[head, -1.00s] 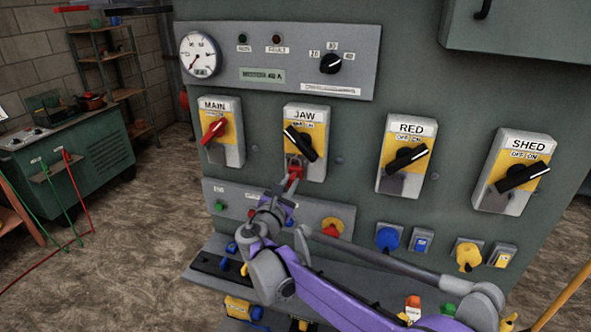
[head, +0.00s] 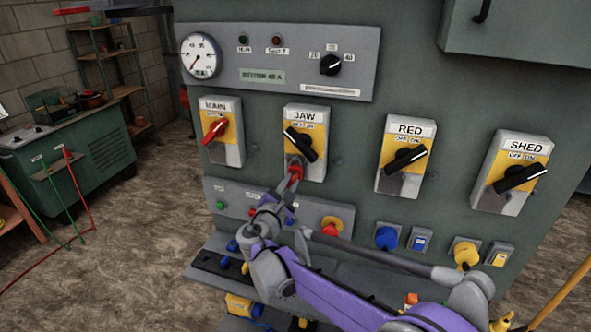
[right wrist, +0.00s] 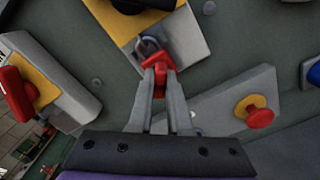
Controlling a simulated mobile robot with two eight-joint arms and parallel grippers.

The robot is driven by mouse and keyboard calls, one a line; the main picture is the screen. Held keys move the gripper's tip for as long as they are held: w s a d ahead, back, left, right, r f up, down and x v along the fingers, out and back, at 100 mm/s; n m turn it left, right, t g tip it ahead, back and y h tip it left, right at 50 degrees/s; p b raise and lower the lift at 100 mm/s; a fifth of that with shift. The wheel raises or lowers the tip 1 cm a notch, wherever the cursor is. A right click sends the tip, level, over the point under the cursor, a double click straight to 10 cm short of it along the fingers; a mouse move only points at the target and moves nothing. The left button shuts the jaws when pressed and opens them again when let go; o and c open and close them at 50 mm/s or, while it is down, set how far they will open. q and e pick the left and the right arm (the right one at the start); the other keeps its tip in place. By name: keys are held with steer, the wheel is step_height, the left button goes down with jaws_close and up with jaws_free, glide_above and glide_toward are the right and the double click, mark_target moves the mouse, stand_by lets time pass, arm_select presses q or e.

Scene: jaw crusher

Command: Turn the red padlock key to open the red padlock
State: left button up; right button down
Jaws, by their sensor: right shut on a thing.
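The red padlock (head: 295,172) hangs by its shackle at the bottom of the JAW switch (head: 306,142). In the right wrist view the padlock (right wrist: 153,61) shows its red body and grey shackle, which passes through the switch's lower part. My right gripper (right wrist: 160,88) is just below the padlock, its two fingers shut on the red padlock key (right wrist: 159,91) at the underside of the body. The key is mostly hidden between the fingers. I cannot tell whether the shackle is released. In the head view my right gripper (head: 289,186) reaches up from below. My left gripper is not in view.
The MAIN switch (head: 222,131) with a red handle is to the left. The RED switch (head: 406,157) and SHED switch (head: 514,174) are to the right. A red stop button on a yellow base (head: 332,226) sits close to my right arm. Blue and yellow sockets are below.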

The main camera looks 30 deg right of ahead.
steer(key=shift+r+m+p, duration=0.1)
steer(key=shift+m+p, duration=0.3)
steer(key=shift+m, duration=0.6)
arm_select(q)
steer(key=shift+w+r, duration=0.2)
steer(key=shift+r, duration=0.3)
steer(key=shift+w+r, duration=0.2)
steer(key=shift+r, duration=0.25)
arm_select(e)
steer(key=shift+d+m, duration=0.1)
steer(key=shift+m, duration=0.8)
steer(key=c, duration=0.9)
jaws_free()
steer(key=shift+c, duration=0.2)
steer(key=shift+o, duration=0.8)
steer(key=shift+w+f, duration=0.15)
steer(key=shift+f, duration=0.05)
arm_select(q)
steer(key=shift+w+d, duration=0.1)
arm_select(e)
steer(key=v, duration=0.8)
